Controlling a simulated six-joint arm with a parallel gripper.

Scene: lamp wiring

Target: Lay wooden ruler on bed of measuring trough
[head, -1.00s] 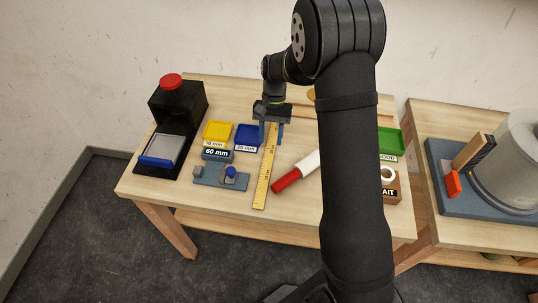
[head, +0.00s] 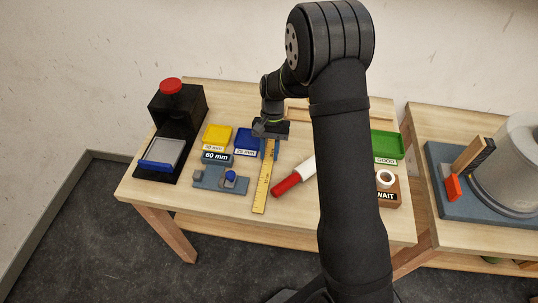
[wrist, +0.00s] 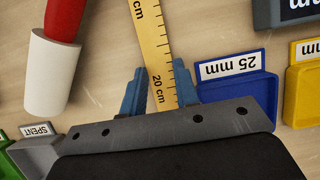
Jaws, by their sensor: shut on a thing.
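My gripper (head: 269,152) is shut on the yellow wooden ruler (head: 262,190) near its far end. In the wrist view the blue fingers (wrist: 158,80) stand on both sides of the ruler (wrist: 151,40), by its 20 cm mark. The ruler runs toward the table's front edge; I cannot tell whether it touches the table. A light wooden long piece (head: 297,113) at the back of the table, partly hidden by my arm, may be the measuring trough; I cannot tell.
Left of the ruler are a blue tray (head: 247,138), a yellow tray (head: 217,134), a grey-blue fixture (head: 208,179) and a black press-like device (head: 178,110). A red-handled tool (head: 287,184) lies close right. Further right are a green tray (head: 386,143) and a WAIT block (head: 388,194).

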